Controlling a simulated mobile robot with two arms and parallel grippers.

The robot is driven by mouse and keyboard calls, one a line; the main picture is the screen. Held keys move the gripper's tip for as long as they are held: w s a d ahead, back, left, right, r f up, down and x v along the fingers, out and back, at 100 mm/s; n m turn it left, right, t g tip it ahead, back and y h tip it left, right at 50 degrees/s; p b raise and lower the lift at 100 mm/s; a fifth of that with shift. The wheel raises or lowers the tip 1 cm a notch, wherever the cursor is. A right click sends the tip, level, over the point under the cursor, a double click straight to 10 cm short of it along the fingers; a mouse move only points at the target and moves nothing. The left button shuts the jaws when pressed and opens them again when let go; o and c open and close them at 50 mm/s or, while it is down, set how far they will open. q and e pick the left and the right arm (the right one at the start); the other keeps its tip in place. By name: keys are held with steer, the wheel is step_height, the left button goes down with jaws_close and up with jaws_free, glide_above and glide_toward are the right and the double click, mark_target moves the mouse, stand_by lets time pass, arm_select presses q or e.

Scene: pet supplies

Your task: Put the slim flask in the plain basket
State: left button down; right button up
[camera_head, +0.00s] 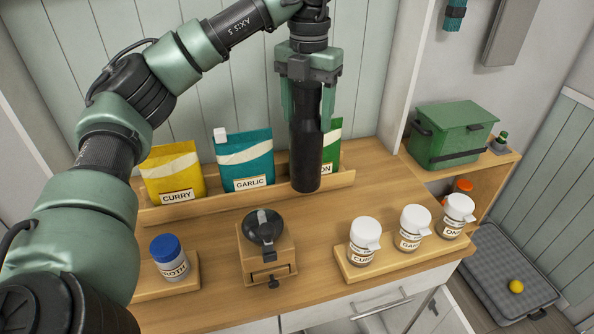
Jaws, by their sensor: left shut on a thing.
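My left gripper (308,84) points down above the back of the wooden counter. It is shut on the slim flask (306,150), a tall black cylinder held upright. The flask hangs in front of the pouch rack and hides part of the green pouch; I cannot tell whether its bottom is clear of the rack's front edge. I see nothing that I can clearly make out as the plain basket. My right gripper is not in view.
A wooden rack (215,205) holds a yellow curry pouch (173,174), a teal garlic pouch (245,160) and a green pouch (332,146). A grinder (266,250), a blue-lidded jar (169,260) and white-capped shakers (363,244) stand in front. A green box (450,135) is right.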

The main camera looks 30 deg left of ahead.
mark_target(306, 167)
arm_select(q)
steer(key=f, duration=0.4)
steer(key=f+p, duration=0.1)
steer(key=f, duration=0.3)
steer(key=shift+w+a, duration=0.1)
steer(key=shift+w, duration=0.1)
steer(key=shift+f, duration=0.4)
step_height(306, 167, down, 4)
steer(key=shift+p, duration=0.8)
steer(key=shift+f, duration=0.5)
steer(key=shift+c, duration=1.6)
jaws_free()
